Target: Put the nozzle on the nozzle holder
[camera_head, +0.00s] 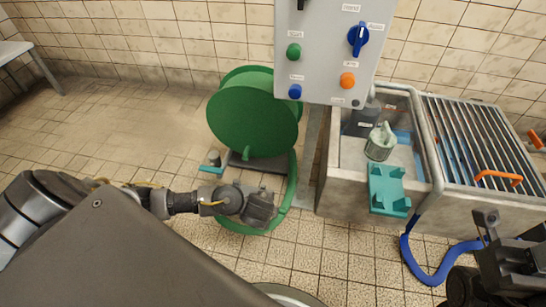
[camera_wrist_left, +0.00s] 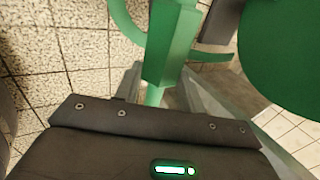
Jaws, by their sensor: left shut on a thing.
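My left gripper (camera_head: 268,206) is low over the tiled floor, in front of the green hose reel (camera_head: 252,120). It is shut on the green nozzle (camera_wrist_left: 165,55), a blocky piece that shows between the fingers in the left wrist view. In the head view the gripper mostly hides the nozzle. A green hose (camera_head: 290,182) curves down from the reel and passes around the gripper. A teal bracket (camera_head: 388,190), which looks like the nozzle holder, is on the front of the sink, right of the gripper and apart from it. My right gripper (camera_head: 487,222) is at the lower right; its jaws are unclear.
A grey control panel (camera_head: 325,50) with knobs and buttons stands above the sink (camera_head: 345,185). A greenish container (camera_head: 380,142) is in the sink. A metal grate (camera_head: 475,135) lies to the right. A blue hose (camera_head: 430,272) lies on the floor. Floor at left is clear.

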